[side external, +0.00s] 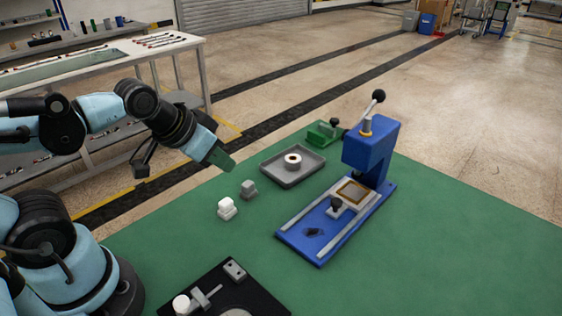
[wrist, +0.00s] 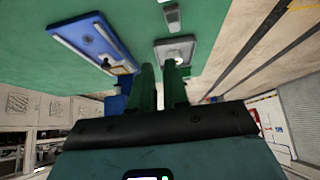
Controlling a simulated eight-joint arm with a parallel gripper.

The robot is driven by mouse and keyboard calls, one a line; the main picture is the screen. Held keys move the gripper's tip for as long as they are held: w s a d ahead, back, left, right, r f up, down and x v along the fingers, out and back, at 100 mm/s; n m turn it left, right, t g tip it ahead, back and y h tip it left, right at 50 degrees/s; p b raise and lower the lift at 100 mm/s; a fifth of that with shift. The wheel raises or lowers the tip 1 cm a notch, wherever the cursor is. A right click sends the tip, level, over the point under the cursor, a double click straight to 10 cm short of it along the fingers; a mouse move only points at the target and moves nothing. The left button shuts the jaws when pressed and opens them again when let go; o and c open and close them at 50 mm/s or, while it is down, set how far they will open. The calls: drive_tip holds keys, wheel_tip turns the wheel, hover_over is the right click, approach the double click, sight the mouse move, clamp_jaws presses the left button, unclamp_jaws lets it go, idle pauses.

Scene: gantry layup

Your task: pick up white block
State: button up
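The white block (side external: 227,210) sits on the green table mat (side external: 400,270) in the side view, left of the blue press and nearer the camera than a grey block (side external: 248,189). I cannot make out the white block in the wrist view. My gripper (side external: 224,163) is above the mat, beyond and above the white block and apart from it. In the wrist view my gripper (wrist: 161,80) shows two green fingers with a gap between them and nothing held.
A blue press (side external: 370,150) stands right of the blocks. A grey tray (side external: 273,171) holding a white ring (side external: 293,160) lies behind them, near a green clamp-like tool (side external: 322,132). A black plate (side external: 215,296) with fittings lies at the front. The right part of the mat is clear.

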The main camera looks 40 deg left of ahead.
sight(223, 203)
drive_tip(key=o, duration=0.8)
drive_tip(key=shift+w+a+f+n+g, duration=0.15)
drive_tip(key=shift+a+f+g, duration=0.15)
drive_tip(key=shift+f+g, duration=1.45)
drive_tip(key=shift+a+f+n+g, duration=0.1)
drive_tip(key=shift+a+f+g, duration=0.4)
drive_tip(key=shift+f, duration=2.25)
drive_tip(key=shift+w+a+f+n+g, duration=0.15)
drive_tip(key=shift+f+g, duration=1.2)
drive_tip(key=shift+f, duration=0.9)
